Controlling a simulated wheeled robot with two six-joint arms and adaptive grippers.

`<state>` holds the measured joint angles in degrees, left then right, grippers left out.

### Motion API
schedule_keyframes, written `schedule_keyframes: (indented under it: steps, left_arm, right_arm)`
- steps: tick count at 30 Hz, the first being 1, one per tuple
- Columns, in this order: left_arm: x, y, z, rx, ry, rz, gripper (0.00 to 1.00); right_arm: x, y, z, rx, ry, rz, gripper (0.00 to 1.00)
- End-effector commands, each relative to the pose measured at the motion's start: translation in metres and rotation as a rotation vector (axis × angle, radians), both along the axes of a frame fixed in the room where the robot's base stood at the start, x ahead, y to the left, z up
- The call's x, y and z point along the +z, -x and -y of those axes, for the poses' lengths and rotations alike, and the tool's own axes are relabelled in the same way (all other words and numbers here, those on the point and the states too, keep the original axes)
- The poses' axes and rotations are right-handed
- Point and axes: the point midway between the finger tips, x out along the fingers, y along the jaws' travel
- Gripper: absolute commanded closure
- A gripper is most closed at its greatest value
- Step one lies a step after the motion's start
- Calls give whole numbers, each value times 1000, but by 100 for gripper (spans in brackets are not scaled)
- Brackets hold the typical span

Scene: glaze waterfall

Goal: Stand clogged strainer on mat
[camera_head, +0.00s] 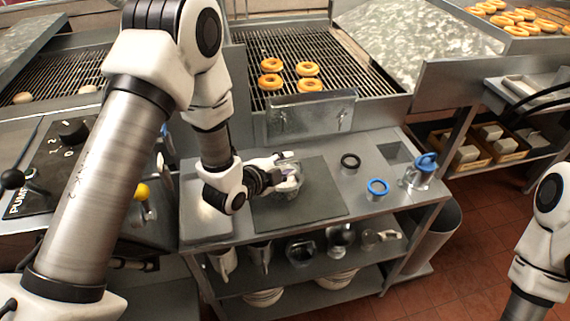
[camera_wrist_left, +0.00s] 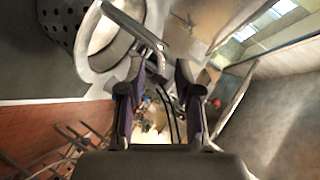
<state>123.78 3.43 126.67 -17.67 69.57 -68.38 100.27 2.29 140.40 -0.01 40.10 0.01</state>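The metal strainer (camera_head: 291,183) is on the dark mat (camera_head: 322,203), near its back edge, partly hidden by my left gripper. In the left wrist view its perforated wall and pale round rim (camera_wrist_left: 88,62) show at upper left, tilted in the picture. I cannot tell whether it rests upright or what is inside it. My left gripper (camera_head: 281,164) reaches in from the left at the strainer. In the wrist view its fingers (camera_wrist_left: 160,88) stand apart with a gap between them, close beside the rim. I cannot tell whether they touch it. My right gripper is out of view.
A black ring (camera_head: 350,161), a blue ring (camera_head: 377,187) and a clear vessel with a blue top (camera_head: 422,170) stand right of the mat. Jugs and bowls fill the lower shelves. Doughnuts (camera_head: 308,69) lie on the rack behind. The mat's front right is clear.

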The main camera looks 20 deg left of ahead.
Motion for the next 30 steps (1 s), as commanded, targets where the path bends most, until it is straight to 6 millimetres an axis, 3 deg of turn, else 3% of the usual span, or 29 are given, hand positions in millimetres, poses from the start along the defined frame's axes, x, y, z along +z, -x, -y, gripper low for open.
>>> schedule_keyframes:
  steps: [5,15,18,21,25,30]
  left_arm:
    - [4,10,-4,2,1,0,67]
    - [35,83,-24,4,7,0,67]
    - [49,87,-24,-2,0,-7,67]
    - [52,93,-26,-3,1,-5,67]
    - [52,100,-29,0,0,-4,67]
    - [49,106,-30,0,-1,0,67]
  right_arm:
    - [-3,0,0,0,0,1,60]
    - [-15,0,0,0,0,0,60]
    - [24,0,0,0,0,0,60]
    - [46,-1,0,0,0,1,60]
    - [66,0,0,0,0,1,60]
    - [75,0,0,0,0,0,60]
